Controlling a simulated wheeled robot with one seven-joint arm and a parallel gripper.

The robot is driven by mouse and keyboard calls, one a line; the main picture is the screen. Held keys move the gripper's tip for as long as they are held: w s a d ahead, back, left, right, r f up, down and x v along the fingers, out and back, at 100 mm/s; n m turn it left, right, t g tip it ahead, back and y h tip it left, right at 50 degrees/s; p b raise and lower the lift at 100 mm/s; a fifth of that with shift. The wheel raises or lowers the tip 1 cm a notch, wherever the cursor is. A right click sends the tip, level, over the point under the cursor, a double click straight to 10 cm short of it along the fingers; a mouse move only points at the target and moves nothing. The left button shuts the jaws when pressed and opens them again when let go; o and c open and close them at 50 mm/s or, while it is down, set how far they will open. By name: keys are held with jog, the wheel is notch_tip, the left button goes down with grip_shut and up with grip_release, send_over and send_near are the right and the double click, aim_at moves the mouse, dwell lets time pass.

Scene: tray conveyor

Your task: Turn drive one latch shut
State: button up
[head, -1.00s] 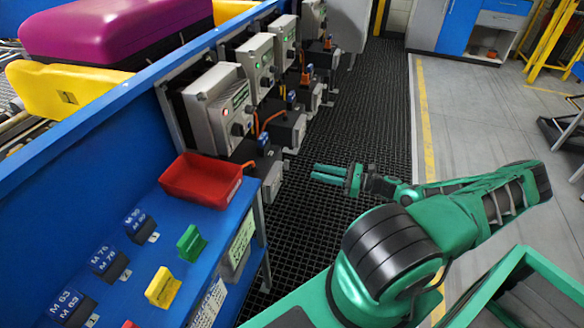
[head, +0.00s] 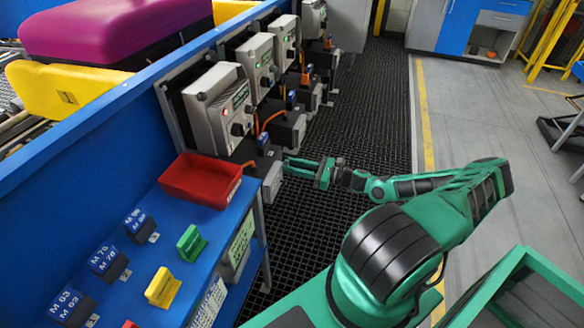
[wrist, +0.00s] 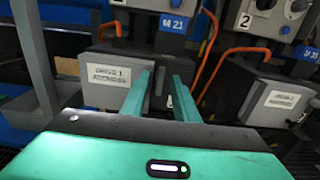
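The drive one box is a dark grey housing with a white "DRIVE 1" label, facing me in the wrist view (wrist: 118,82). In the head view it is the nearest low box (head: 268,167), beyond the red tray. A blue "M 21" tag (wrist: 174,22) stands above it. My gripper (head: 286,166) is at the box's right side in the head view. In the wrist view its two green fingers (wrist: 162,76) are apart, pointing at the box front right of the label. A narrow upright dark part shows between them, perhaps the latch; I cannot tell its position or whether the fingers touch it.
A red tray (head: 187,193) lies on the blue bench (head: 136,272) at left. The drive 2 box (wrist: 277,101) stands to the right in the wrist view, with an orange cable (wrist: 215,65) between. Grey control boxes (head: 215,105) line the wall above. The dark grid floor at right is clear.

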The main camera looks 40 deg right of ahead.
jog(key=shift+c, duration=0.6)
grip_shut()
jog(key=shift+s+a+f+n, duration=0.1)
jog(key=shift+f+n, duration=0.05)
jog(key=shift+n, duration=2.85)
jog(key=shift+s+a+f+n, duration=0.1)
jog(key=shift+n, duration=2.9)
jog(key=shift+s+a+f+n, duration=0.1)
jog(key=shift+f+n, duration=0.05)
jog(key=shift+n, duration=2.85)
